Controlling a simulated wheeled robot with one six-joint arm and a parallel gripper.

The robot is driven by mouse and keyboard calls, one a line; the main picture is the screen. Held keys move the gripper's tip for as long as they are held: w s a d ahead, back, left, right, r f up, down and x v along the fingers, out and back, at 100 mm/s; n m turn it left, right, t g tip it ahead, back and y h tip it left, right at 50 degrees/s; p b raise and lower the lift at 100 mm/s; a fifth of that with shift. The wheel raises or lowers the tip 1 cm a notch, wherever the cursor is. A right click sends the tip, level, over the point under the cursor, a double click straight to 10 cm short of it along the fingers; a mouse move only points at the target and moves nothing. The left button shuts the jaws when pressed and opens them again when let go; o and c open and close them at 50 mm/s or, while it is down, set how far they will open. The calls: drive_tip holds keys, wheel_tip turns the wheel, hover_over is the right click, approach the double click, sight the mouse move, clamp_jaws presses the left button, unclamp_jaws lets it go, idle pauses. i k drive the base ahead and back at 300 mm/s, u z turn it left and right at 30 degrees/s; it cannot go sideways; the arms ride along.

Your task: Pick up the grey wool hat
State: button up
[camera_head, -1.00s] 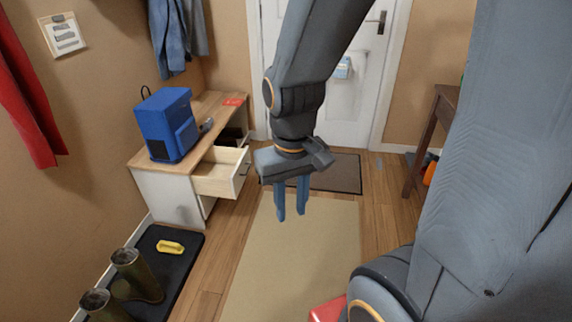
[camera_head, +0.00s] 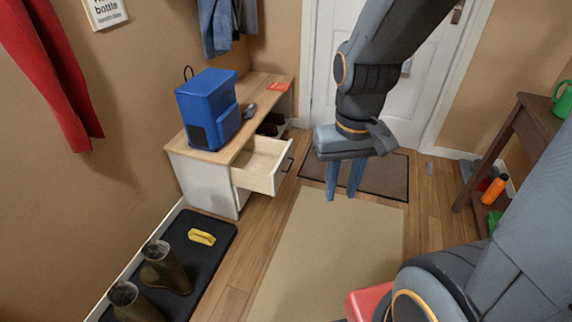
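I cannot make out a grey wool hat for certain in the head view. A small grey object (camera_head: 250,111) lies on the wooden top of the cabinet, to the right of the blue backpack; it is too small to identify. The cabinet's drawer (camera_head: 262,165) is pulled out, and the part of its inside that shows looks empty. My gripper (camera_head: 341,194) points down in front of the door, right of the drawer. Its two blue fingers are apart, with nothing between them.
A blue backpack (camera_head: 208,108) stands on the cabinet (camera_head: 202,182). Boots (camera_head: 164,268) and a yellow object (camera_head: 201,237) are on a black mat (camera_head: 222,233). A wooden table (camera_head: 510,130) is at right. The beige rug (camera_head: 330,240) is largely clear.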

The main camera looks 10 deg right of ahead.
sight(248, 113)
drive_tip(key=z, duration=0.5)
drive_tip(key=k, duration=1.25)
drive_tip(key=z, duration=0.75)
drive_tip(key=i, duration=1.5)
drive_tip(key=u, duration=0.25)
drive_tip(key=i, duration=1.4)
drive_tip(key=u, duration=0.9)
drive_tip(key=i, duration=0.5)
drive_tip(key=u, duration=1.55)
drive_tip(key=i, duration=1.2)
drive_tip(key=u, duration=0.3)
